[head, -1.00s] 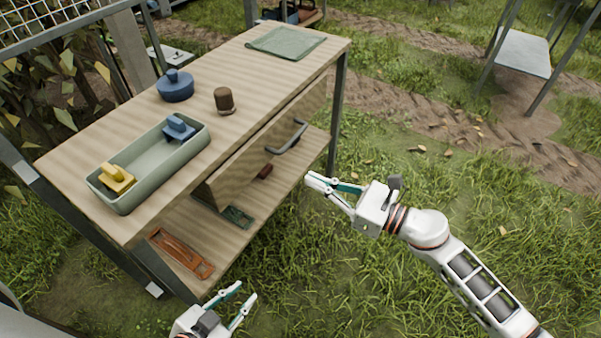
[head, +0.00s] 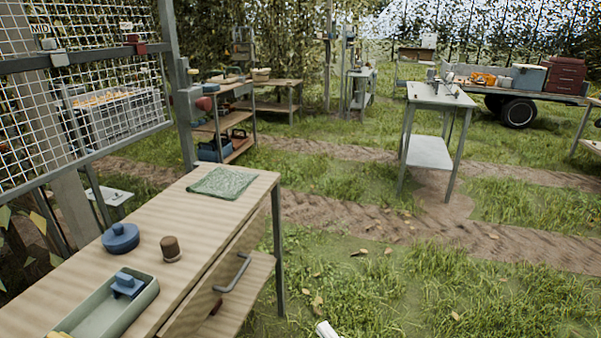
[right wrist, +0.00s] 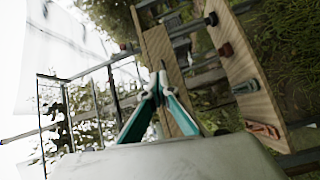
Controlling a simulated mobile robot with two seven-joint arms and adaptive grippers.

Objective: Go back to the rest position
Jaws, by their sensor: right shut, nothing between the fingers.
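My right gripper (head: 326,329) shows in the head view only as a small white tip at the bottom edge, over grass to the right of the workbench. In the right wrist view its teal-lined fingers (right wrist: 160,80) come together at their tips, shut with nothing between them. The wooden workbench (head: 205,228) fills the lower left of the head view; it also shows tilted in the right wrist view, beyond the fingers. My left gripper is out of the picture.
On the bench are a green cloth (head: 222,182), a blue lidded pot (head: 121,238), a brown cup-like piece (head: 170,249) and a pale green tray (head: 100,318). A drawer handle (head: 232,273) juts from its front. Grass to the right is free. A metal table (head: 440,95) stands farther back.

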